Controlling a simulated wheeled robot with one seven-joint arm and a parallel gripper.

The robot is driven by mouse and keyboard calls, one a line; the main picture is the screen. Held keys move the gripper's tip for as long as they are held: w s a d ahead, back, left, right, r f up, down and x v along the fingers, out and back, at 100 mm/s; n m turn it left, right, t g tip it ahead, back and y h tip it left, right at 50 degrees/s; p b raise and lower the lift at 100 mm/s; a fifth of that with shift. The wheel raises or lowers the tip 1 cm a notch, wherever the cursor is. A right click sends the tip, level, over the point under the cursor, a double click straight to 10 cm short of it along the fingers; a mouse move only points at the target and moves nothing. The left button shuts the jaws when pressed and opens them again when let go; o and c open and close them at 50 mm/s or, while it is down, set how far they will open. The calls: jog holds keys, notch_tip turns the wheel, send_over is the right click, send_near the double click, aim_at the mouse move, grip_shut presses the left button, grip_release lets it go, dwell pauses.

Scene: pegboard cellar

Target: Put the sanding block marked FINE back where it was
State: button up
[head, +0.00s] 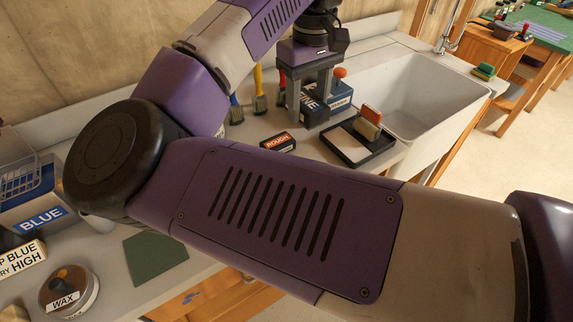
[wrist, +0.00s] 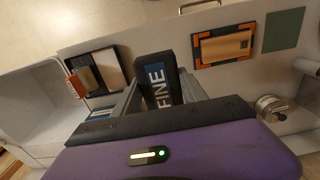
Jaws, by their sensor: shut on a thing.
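The sanding block marked FINE (wrist: 157,85) is dark with a blue and white label. It sits between the fingers of my gripper (wrist: 165,97) in the wrist view, its label facing the camera. In the head view the gripper (head: 308,105) points down over the counter by the sink, and the FINE block (head: 307,103) shows partly between the fingers. I cannot tell whether it touches the counter.
Brushes (head: 259,100) stand left of my gripper. An orange-cornered board (wrist: 202,61) holds a wooden piece. A green sheet (head: 155,258) and WAX tin (head: 68,292) lie left.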

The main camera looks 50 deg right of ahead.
notch_tip(320, 180, down, 20)
jog(key=shift+r+p, duration=0.15)
jog(key=shift+p, duration=1)
jog(key=o, duration=1.4)
notch_tip(320, 180, up, 12)
jog(key=shift+r+b, duration=0.1)
jog(key=shift+b, duration=0.9)
